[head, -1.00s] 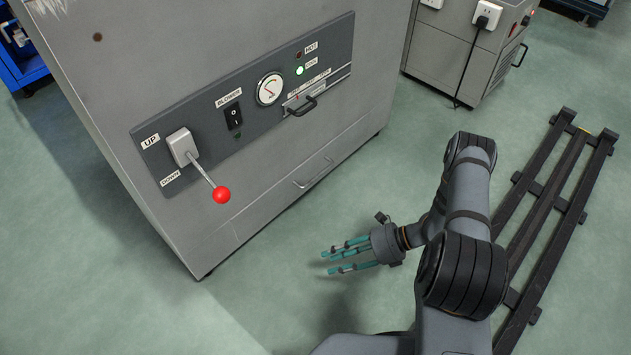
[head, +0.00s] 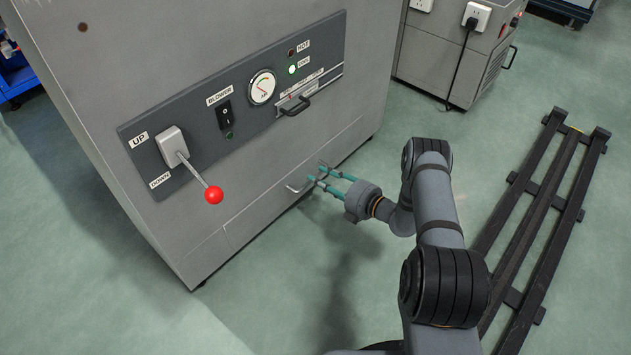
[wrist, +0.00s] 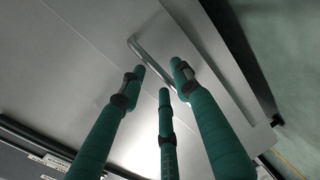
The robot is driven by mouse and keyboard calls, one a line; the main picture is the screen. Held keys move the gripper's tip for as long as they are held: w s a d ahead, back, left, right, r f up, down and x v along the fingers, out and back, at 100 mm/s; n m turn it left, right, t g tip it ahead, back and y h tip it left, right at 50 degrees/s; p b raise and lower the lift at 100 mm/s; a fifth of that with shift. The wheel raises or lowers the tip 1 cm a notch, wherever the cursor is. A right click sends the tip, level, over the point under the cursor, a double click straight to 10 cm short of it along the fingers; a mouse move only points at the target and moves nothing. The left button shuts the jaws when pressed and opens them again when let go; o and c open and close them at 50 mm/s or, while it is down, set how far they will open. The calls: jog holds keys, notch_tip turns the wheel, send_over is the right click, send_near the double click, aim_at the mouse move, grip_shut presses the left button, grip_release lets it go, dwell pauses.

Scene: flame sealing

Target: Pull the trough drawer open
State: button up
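The trough drawer (head: 250,227) is a grey panel low on the cabinet front, and it looks closed flush. Its bar handle (head: 293,189) shows just left of my gripper's fingertips in the head view. In the wrist view the handle (wrist: 150,58) runs across near the tips of the three teal fingers. My gripper (head: 319,173) is open, with its fingers apart and pointing at the drawer front. The fingertips overlap part of the handle in the head view; I cannot tell whether they touch it.
Above the drawer is a control panel (head: 190,150) with a red-knobbed lever (head: 213,195), a gauge (head: 262,87) and a small dark handle (head: 296,107). A black rail frame (head: 545,215) lies on the floor at right.

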jog(key=shift+b+x, duration=0.5)
jog(key=shift+x, duration=0.85)
jog(key=shift+c, duration=0.9)
grip_shut()
